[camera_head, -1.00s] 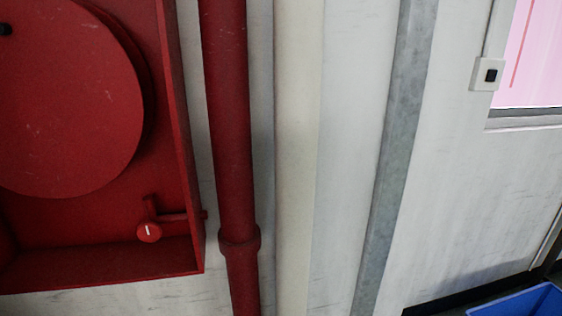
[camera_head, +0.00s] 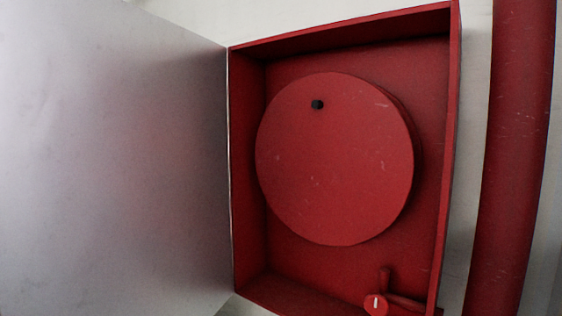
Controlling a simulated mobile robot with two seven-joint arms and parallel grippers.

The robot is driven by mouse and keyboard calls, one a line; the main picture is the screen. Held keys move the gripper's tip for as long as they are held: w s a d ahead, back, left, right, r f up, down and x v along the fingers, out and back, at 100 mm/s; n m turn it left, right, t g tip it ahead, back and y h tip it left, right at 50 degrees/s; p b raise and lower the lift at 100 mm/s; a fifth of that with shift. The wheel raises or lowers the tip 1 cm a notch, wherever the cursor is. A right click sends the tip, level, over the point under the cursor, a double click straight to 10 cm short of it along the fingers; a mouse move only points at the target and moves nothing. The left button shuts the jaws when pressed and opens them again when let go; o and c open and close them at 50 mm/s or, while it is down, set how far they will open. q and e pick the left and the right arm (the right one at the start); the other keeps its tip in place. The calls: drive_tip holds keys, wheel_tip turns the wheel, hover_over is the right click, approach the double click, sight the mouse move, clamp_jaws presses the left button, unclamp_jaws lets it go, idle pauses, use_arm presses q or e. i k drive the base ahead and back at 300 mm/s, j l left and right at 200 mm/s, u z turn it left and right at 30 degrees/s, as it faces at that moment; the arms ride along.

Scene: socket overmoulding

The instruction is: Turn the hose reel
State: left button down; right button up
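The hose reel (camera_head: 335,165) is a round red disc inside a red wall cabinet (camera_head: 453,150). A small black knob (camera_head: 317,104) sits near the top of its face, a little left of the middle. The cabinet door (camera_head: 110,160) is grey and stands open to the left. A red valve (camera_head: 376,303) with a white mark is at the cabinet's bottom right. Neither of my grippers is in view, and nothing touches the reel or the knob.
A thick red vertical pipe (camera_head: 512,160) runs down the wall just right of the cabinet. The open door fills the left side of the view. The space in front of the reel is clear.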

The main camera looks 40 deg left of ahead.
sight(338, 157)
drive_tip(key=u, duration=0.95)
